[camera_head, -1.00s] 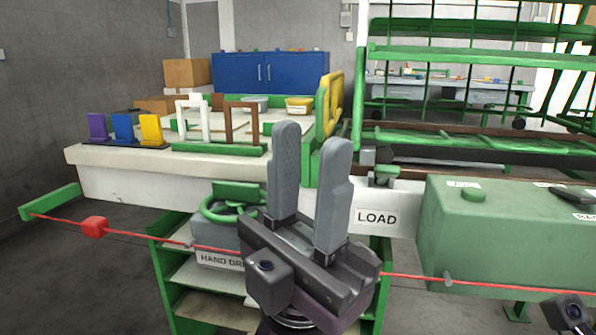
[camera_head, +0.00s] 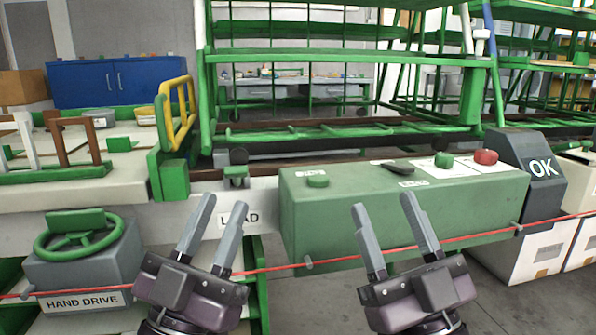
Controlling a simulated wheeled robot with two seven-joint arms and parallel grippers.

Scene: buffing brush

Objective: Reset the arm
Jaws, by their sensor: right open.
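My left gripper (camera_head: 222,204) is at the lower centre-left, its two grey fingers pointing up and apart with nothing between them. It is in front of the white rail with the partly covered LOAD label (camera_head: 238,220). My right gripper (camera_head: 383,204) is at the lower centre-right, fingers spread wider and empty. It is in front of the green control box (camera_head: 340,225). The two grippers stand side by side at about the same height, well apart. I cannot tell whether either touches the red cord behind them.
A red cord (camera_head: 470,236) runs across the front. A grey HAND DRIVE box (camera_head: 85,262) with a green wheel stands left. The control box carries a lever (camera_head: 398,168), green button (camera_head: 443,160) and red button (camera_head: 486,157). An OK screen (camera_head: 541,168) and white boxes stand right.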

